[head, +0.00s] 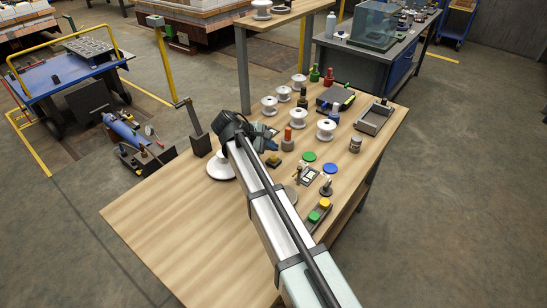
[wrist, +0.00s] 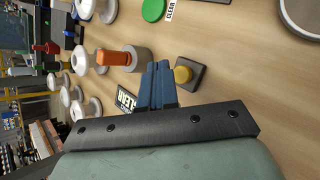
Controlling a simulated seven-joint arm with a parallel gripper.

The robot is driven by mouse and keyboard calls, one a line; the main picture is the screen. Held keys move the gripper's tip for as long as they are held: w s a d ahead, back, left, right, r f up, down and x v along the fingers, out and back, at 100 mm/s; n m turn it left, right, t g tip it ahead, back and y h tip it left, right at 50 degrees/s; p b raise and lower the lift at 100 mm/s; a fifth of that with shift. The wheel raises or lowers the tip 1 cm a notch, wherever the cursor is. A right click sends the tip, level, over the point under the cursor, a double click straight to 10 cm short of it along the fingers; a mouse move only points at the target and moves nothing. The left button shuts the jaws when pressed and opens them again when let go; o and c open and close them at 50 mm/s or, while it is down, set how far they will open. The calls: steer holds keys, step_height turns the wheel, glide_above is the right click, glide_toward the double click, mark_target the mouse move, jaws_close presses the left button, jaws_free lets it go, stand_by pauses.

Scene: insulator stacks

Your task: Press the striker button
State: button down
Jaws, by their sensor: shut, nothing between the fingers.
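A small button with a yellow cap on a dark square base (head: 273,161) sits on the wooden table; it also shows in the wrist view (wrist: 184,75). No label shows on it, so I cannot tell whether it is the striker button. A dark box with a green button (head: 314,216) and a yellow button (head: 325,203) lies nearer the table's right edge. My gripper (head: 271,145) has blue fingers, shut and empty. In the wrist view the fingertips (wrist: 158,66) are beside the yellow button, just left of it, apart in the picture. Their height above the table is unclear.
An orange-topped piece on a grey round base (wrist: 138,60) stands close to the fingertips. Several white insulators (head: 326,129) stand beyond. A green disc (head: 310,156) and a blue disc (head: 330,168) lie to the right. The table's near left part (head: 170,225) is bare.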

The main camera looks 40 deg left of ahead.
mark_target(271, 158)
steer(key=shift+r, duration=1.9)
